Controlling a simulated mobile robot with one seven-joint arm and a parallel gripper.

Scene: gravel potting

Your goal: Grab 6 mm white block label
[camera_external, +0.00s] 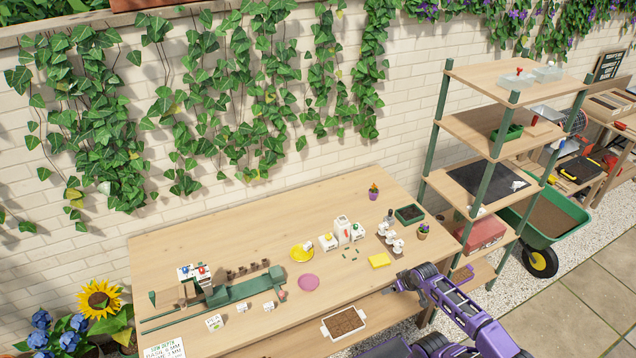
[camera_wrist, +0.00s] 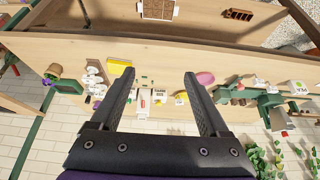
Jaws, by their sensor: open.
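Several small white blocks lie along the front left of the potting table: one with dark markings (camera_external: 214,322), another (camera_external: 242,307), and a third (camera_external: 268,306) close to the green rail device. Their markings are too small to read, so I cannot tell which is the 6 mm label. In the wrist view a white marked block (camera_wrist: 298,87) shows at the far right. My gripper (camera_external: 400,286) is over the table's front right edge, well right of these blocks. In the wrist view its two fingers (camera_wrist: 158,88) are wide apart with nothing between them at the tips.
A green rail device (camera_external: 230,293) spans the left. A pink disc (camera_external: 309,282), yellow plate (camera_external: 302,252), white containers (camera_external: 343,230) and yellow block (camera_external: 379,260) occupy the middle. A shelf (camera_external: 487,130) stands right.

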